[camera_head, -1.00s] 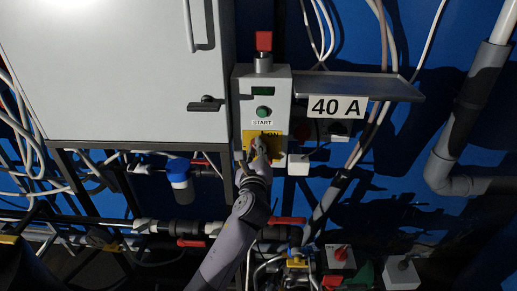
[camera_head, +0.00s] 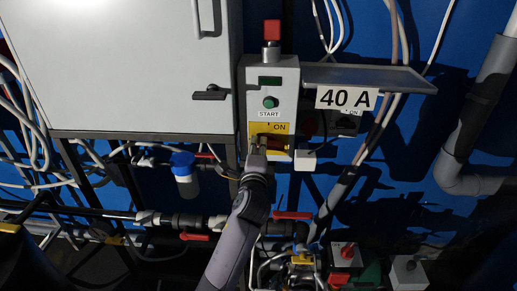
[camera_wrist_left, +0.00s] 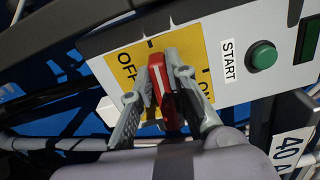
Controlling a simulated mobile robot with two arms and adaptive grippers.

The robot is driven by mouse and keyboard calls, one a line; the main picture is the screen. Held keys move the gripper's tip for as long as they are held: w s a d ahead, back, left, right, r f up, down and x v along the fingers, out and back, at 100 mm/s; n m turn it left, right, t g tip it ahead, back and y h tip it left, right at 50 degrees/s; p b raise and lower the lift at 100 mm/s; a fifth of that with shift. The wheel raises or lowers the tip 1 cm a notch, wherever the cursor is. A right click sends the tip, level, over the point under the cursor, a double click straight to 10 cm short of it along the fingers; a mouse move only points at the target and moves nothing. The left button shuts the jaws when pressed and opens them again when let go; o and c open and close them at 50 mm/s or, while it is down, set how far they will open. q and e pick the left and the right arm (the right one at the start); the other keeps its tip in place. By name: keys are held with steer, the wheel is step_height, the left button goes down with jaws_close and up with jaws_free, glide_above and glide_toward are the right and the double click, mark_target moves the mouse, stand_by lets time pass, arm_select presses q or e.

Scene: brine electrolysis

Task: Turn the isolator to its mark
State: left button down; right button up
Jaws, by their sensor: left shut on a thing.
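The isolator is a red handle (camera_wrist_left: 168,92) with a white line, on a yellow plate (camera_wrist_left: 198,60) marked OFF and ON. My left gripper (camera_wrist_left: 166,66) is shut on the handle, one finger along each side. In the head view this gripper (camera_head: 258,145) covers the handle's left end and part of the plate. My right gripper is not in view.
A shelf (camera_head: 365,77) with a 40 A sign (camera_head: 346,98) juts out to the right. A grey cabinet (camera_head: 130,65) stands left. Pipes and red-handled valves run below.

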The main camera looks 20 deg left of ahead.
arm_select(q)
steer(key=shift+f+n, duration=0.25)
steer(key=shift+n, duration=0.35)
steer(key=c, duration=1.6)
jaws_free()
steer(key=shift+o, duration=0.2)
steer(key=v, duration=1.2)
steer(key=shift+r, duration=0.1)
